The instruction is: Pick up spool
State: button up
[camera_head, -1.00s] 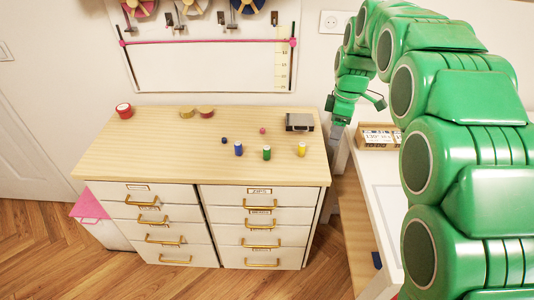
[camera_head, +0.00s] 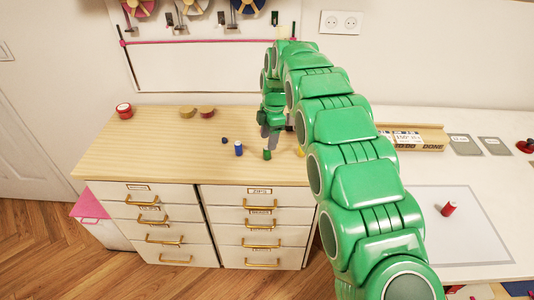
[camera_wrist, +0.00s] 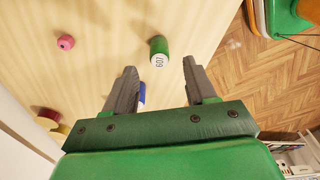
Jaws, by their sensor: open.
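A green spool (camera_head: 267,155) stands on the wooden cabinet top. A blue spool (camera_head: 239,148) stands to its left, and a yellow spool (camera_head: 300,152) to its right is mostly hidden by my arm. My gripper (camera_head: 269,138) is over the cabinet, by the green spool. In the wrist view my gripper (camera_wrist: 159,67) is open and empty. The green spool (camera_wrist: 158,47), with a white end marked 607, shows centred in line with the gap, just beyond the fingertips. The blue spool (camera_wrist: 142,94) is partly hidden behind the left finger.
In the wrist view a pink ball-like item (camera_wrist: 65,42) lies left of the green spool. A small dark blue item (camera_head: 225,140), tape rolls (camera_head: 205,112) and a red roll (camera_head: 124,110) are on the cabinet. A red spool (camera_head: 448,208) lies on the white table at right.

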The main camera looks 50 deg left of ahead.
aim_at(266, 151)
jog(key=shift+s+a+f, duration=0.1)
jog(key=shift+s+f, duration=0.05)
jog(key=shift+f, duration=0.95)
jog(key=shift+s+a+f, duration=0.1)
jog(key=shift+f, duration=1.05)
jog(key=shift+s+a+f, duration=0.1)
jog(key=shift+s+f, duration=0.05)
jog(key=shift+f, duration=0.95)
jog(key=shift+d, duration=0.1)
grip_shut()
jog(key=shift+r, duration=0.1)
jog(key=shift+r, duration=1.6)
jog(key=shift+s+d+r, duration=0.2)
jog(key=shift+d+r, duration=0.15)
jog(key=shift+r, duration=0.05)
jog(key=s+d+r, duration=0.7)
jog(key=d+r, duration=0.2)
jog(key=d, duration=0.2)
jog(key=shift+s, duration=0.15)
